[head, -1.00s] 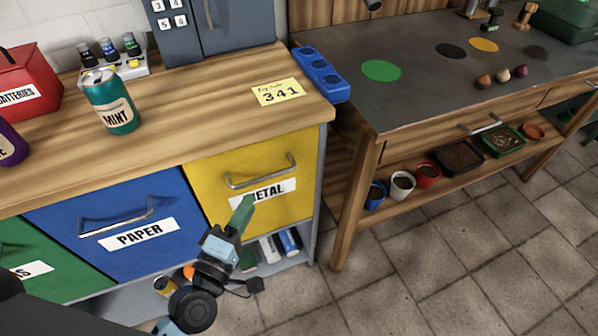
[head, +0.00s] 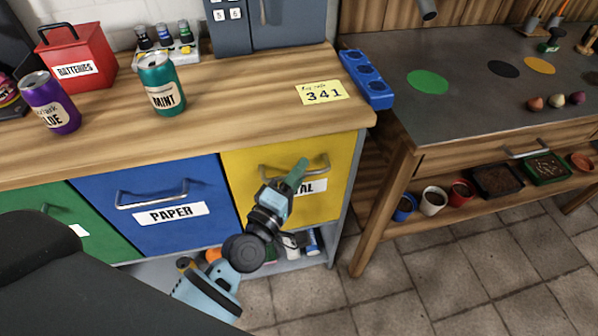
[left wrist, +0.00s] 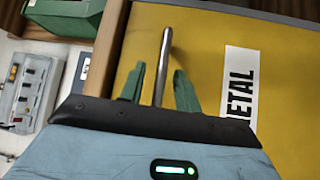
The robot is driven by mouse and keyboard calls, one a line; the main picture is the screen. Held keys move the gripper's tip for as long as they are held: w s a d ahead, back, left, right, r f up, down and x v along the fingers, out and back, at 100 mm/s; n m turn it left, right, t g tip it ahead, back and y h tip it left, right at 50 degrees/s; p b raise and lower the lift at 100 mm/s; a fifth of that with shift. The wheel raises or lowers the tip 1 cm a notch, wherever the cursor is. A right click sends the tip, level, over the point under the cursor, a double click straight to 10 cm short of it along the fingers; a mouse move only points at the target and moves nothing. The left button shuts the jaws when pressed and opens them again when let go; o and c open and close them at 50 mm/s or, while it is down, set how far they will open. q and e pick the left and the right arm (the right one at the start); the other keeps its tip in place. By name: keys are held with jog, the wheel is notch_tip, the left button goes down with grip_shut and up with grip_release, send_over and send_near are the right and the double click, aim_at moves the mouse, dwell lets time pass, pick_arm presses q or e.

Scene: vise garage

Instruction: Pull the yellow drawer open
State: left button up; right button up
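The yellow drawer (head: 335,147), labelled METAL, is at the right end of the cabinet under the wooden counter, and its front looks shut. Its metal bar handle (head: 325,161) is partly hidden by my left gripper in the head view. My left gripper (head: 301,166) is at the drawer front, with its green fingertips at the handle. In the left wrist view the two fingers (left wrist: 160,88) are apart, and the handle bar (left wrist: 166,50) shows between them with gaps on both sides. I cannot tell how deep the bar sits. My right gripper is not in view.
A blue PAPER drawer (head: 150,237) and a green drawer (head: 100,247) are to the left. Cans and a red batteries box (head: 75,62) stand on the counter (head: 235,108). A workbench (head: 440,125) is on the right. Tiled floor is free in front.

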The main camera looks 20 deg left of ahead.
pick_arm(q)
jog(key=shift+w, duration=0.15)
jog(key=shift+c, duration=0.4)
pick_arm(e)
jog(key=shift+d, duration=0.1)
pick_arm(q)
grip_shut()
jog(key=shift+d, duration=0.1)
